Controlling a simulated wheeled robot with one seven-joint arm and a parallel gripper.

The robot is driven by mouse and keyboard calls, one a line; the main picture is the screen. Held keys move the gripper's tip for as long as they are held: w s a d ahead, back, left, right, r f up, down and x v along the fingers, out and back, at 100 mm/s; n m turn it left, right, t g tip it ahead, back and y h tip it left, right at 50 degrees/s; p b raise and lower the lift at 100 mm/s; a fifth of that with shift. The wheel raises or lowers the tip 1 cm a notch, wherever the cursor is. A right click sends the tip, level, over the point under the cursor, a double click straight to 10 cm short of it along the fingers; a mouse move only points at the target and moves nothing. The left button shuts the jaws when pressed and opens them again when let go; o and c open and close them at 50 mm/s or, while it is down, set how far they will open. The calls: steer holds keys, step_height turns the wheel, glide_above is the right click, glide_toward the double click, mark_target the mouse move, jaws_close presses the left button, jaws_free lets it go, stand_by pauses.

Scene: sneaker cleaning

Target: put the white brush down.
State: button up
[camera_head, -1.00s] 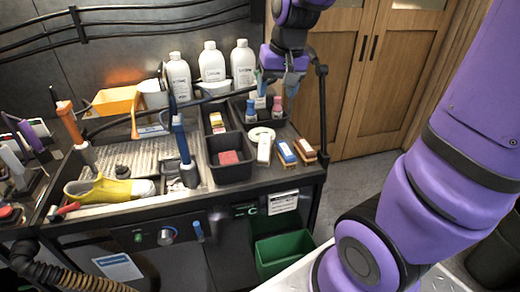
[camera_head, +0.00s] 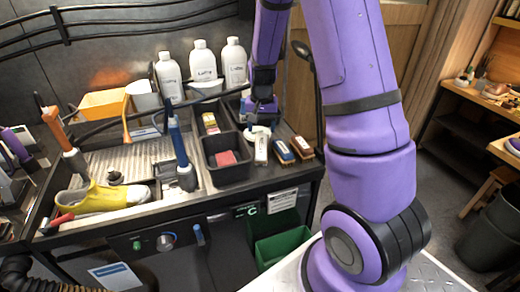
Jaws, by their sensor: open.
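The white brush (camera_head: 261,150) lies on the dark counter, in line with a blue brush (camera_head: 284,152) and a brown brush (camera_head: 302,147) to its right. My gripper (camera_head: 258,121) is open and points down, just behind the white brush's far end in the picture. I see nothing held between its fingers, and it looks apart from the brush, though the exact gap is hard to tell. A white round piece shows partly below the fingertips. The small bottles behind are mostly hidden by my gripper and arm.
A black bin (camera_head: 219,179) with a red block (camera_head: 226,158) stands left of the white brush. White bottles (camera_head: 202,64) stand behind. A yellow shoe (camera_head: 99,198) lies in the sink area at left. A green bin (camera_head: 281,247) is below the counter's front.

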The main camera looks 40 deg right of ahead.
mark_target(261, 143)
steer(key=shift+w+f, duration=0.2)
steer(key=shift+f, duration=4.6)
steer(key=shift+f, duration=0.2)
steer(key=c, duration=0.8)
steer(key=shift+r, duration=0.1)
